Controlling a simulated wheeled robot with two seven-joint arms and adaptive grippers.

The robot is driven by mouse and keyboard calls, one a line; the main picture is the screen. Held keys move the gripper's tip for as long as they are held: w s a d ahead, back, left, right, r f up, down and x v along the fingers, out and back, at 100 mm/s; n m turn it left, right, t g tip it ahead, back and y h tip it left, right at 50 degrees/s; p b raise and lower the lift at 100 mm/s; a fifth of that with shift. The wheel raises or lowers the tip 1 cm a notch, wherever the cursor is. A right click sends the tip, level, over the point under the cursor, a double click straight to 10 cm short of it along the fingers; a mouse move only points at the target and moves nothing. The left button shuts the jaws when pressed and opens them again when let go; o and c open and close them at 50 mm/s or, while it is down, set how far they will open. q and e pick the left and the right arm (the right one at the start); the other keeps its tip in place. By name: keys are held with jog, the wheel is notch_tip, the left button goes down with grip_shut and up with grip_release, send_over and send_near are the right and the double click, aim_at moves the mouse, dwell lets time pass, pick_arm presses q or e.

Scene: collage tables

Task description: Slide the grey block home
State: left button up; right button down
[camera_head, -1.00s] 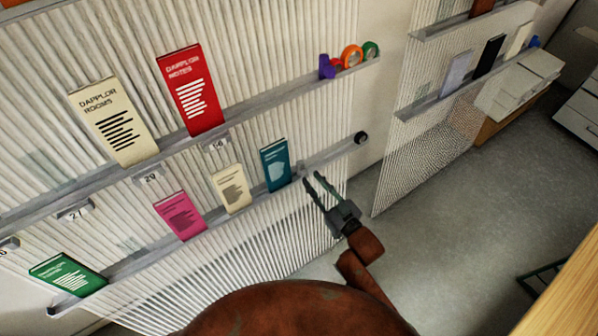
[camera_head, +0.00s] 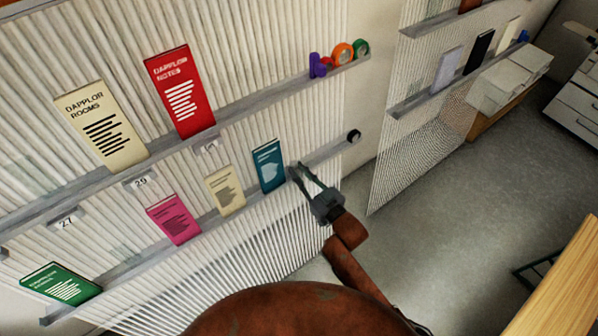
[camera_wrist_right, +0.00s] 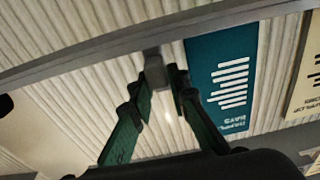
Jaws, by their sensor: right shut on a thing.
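The small grey block (camera_wrist_right: 155,70) sits at the rail in the right wrist view, between my fingertips, with the teal booklet (camera_wrist_right: 221,84) just to its right. In the head view the block is small at the fingertips (camera_head: 293,173) and partly hidden. My right gripper (camera_head: 303,171) is shut on the block, at the lower rail (camera_head: 327,152), just right of the teal booklet (camera_head: 268,165). Its two green fingers (camera_wrist_right: 157,85) reach up to the block in the wrist view. My left gripper is not in view.
The lower rail also holds cream (camera_head: 224,191), pink (camera_head: 173,219) and green (camera_head: 61,284) booklets. A dark round piece (camera_head: 353,136) is at its right end. The upper rail holds cream and red booklets and coloured rolls (camera_head: 341,54).

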dwell(0.5)
jog(key=w+d, duration=0.1)
jog(key=d, duration=0.1)
jog(key=w+d, duration=0.2)
jog(key=d, duration=0.1)
jog(key=w+d+p, duration=0.1)
jog(key=w+d, duration=0.1)
jog(key=shift+w+d, duration=0.2)
jog(key=c, duration=2.1)
grip_release()
jog(key=v, duration=1.2)
